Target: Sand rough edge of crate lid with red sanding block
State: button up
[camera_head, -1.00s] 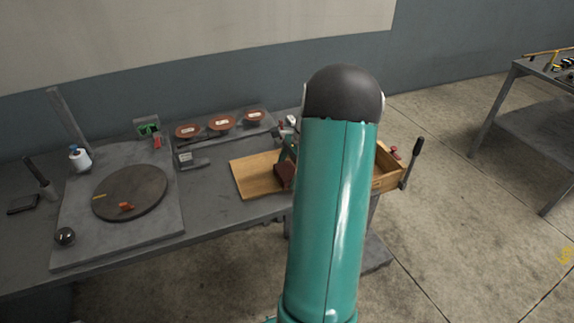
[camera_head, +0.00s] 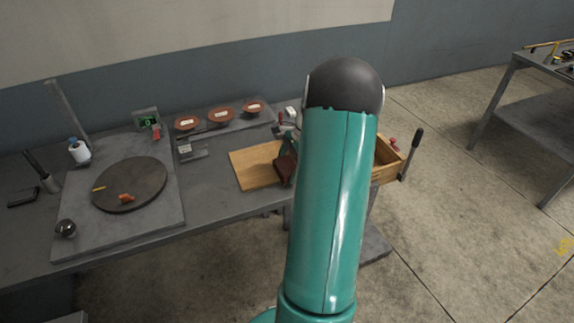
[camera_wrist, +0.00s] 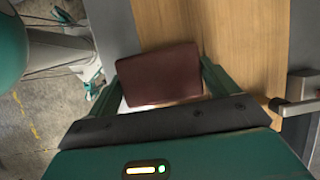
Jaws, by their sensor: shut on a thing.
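The dark red sanding block (camera_wrist: 160,75) is held between the two fingers of my gripper (camera_wrist: 163,82) in the wrist view. In the head view the block (camera_head: 285,168) is tilted at the front right part of the wooden crate lid (camera_head: 249,169). The pale wooden lid (camera_wrist: 245,50) also shows beside and beyond the block in the wrist view. I cannot tell whether the block touches the lid's edge. My arm hides the right part of the lid and most of the gripper in the head view.
A round dark turntable (camera_head: 130,185) with a small orange piece stands at left on the grey bench (camera_head: 220,205). Several reddish discs (camera_head: 221,115) sit on a rack behind. A wooden box (camera_head: 387,160) is at right behind my arm. A metal clamp (camera_wrist: 298,92) is at the wrist view's right.

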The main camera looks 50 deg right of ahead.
jog(key=shift+r, duration=4.1)
